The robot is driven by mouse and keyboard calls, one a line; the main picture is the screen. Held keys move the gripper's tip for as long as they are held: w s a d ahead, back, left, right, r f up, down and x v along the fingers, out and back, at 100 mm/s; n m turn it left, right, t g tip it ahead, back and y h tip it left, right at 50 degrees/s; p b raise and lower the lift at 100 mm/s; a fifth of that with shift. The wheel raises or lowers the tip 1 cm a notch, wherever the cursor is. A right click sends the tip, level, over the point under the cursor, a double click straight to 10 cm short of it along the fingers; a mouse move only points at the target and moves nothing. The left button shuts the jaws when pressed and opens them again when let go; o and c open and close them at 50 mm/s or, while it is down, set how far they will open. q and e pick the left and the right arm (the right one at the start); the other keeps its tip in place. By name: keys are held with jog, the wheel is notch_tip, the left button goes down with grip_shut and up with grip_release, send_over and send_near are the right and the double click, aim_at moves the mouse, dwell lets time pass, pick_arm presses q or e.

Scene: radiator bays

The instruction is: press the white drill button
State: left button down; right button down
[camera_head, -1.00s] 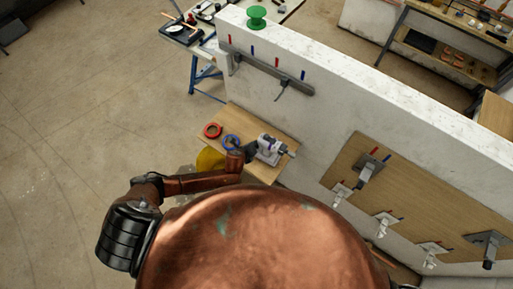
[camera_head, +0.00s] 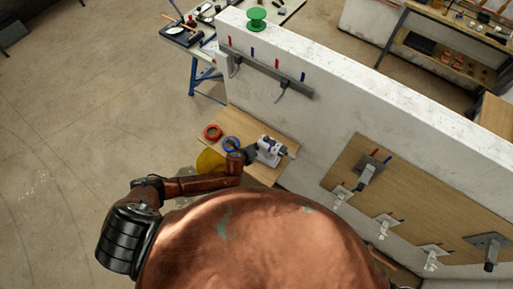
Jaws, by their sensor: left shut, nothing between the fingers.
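A small white and grey drill (camera_head: 269,150) stands on a light wooden shelf (camera_head: 262,124) against the white wall. My left arm comes in from the left, and my left gripper (camera_head: 250,154) is at the left side of the drill. The gripper is shut and empty, its tip close to the drill; I cannot tell whether it touches. The white button itself is too small to make out. My right gripper is not in view.
A board (camera_head: 420,205) with several hung tools is on the wall at right. A yellow object (camera_head: 210,161) is below the shelf. The floor at left is clear.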

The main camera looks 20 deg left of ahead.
pick_arm(q)
jog(key=shift+f, duration=0.15)
dwell(0.4)
jog(key=shift+f, duration=0.35)
